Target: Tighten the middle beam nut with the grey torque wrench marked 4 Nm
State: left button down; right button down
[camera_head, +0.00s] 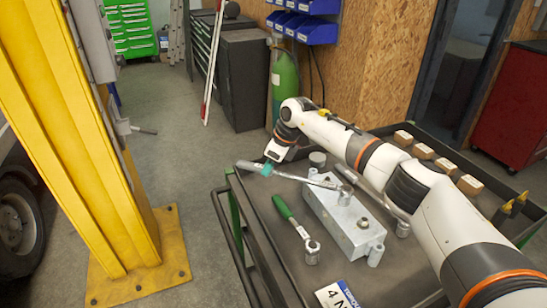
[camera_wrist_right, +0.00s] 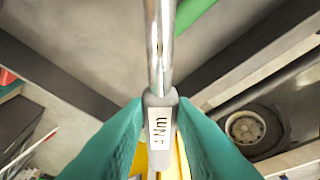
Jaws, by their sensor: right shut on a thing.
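My right gripper (camera_head: 266,168), with teal fingers, is shut on the handle of the grey torque wrench (camera_head: 310,181). In the right wrist view the fingers (camera_wrist_right: 160,150) press both sides of the grey wrench handle (camera_wrist_right: 160,125), which bears a mark that reads like 4 Nm. The chrome shaft points away from the gripper, and in the head view the wrench's head end (camera_head: 343,198) overlaps the metal block; I cannot tell whether they touch. The yellow beam (camera_head: 70,130) stands at the left. I cannot make out the middle beam nut. My left gripper is not in view.
On the dark cart (camera_head: 265,240) lie a green-handled wrench (camera_head: 290,217), a metal block (camera_head: 345,225), another wrench (camera_head: 375,200), several small wooden blocks (camera_head: 445,166) and a 4 N-marked label (camera_head: 340,297). Open floor (camera_head: 190,175) lies between cart and beam. A green cylinder (camera_head: 285,85) stands behind.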

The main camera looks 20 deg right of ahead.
jog(key=s+a+n+g+p, duration=0.1)
jog(key=s+a+n+g, duration=0.2)
jog(key=s+n, duration=0.5)
jog(key=s+a, duration=0.1)
jog(key=s, duration=0.6)
jog(key=shift+s+n+y, duration=0.4)
jog(key=w+m+b, duration=0.1)
jog(key=w, duration=0.2)
jog(key=shift+w+a+m, duration=0.1)
jog(key=shift+w+m, duration=0.1)
jog(key=shift+m, duration=0.2)
dwell(0.3)
jog(key=shift+t, duration=0.3)
